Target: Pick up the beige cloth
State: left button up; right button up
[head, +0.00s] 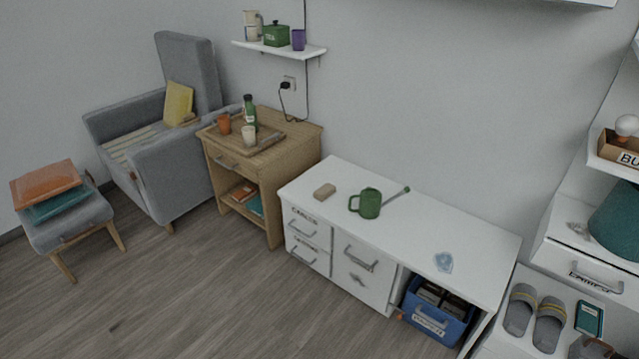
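A small beige block-like item (324,191), which looks like the folded beige cloth, lies flat on the white desk (450,225) near its left end. It is left of a green watering can (370,204) and apart from it. Nothing touches or covers the beige item. Neither of my grippers shows in the head view.
A small light-blue item (444,262) lies on the desk's right part; the surface around it is clear. A blue bin (432,312) sits in the desk's open bay. A wooden side table (300,135) with a tray, bottle and cups stands left. Open floor (230,300) lies in front.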

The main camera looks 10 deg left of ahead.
aim_at(321, 194)
jog(key=u, duration=1.4)
jog(key=i, duration=3.9)
jog(key=z, duration=3.85)
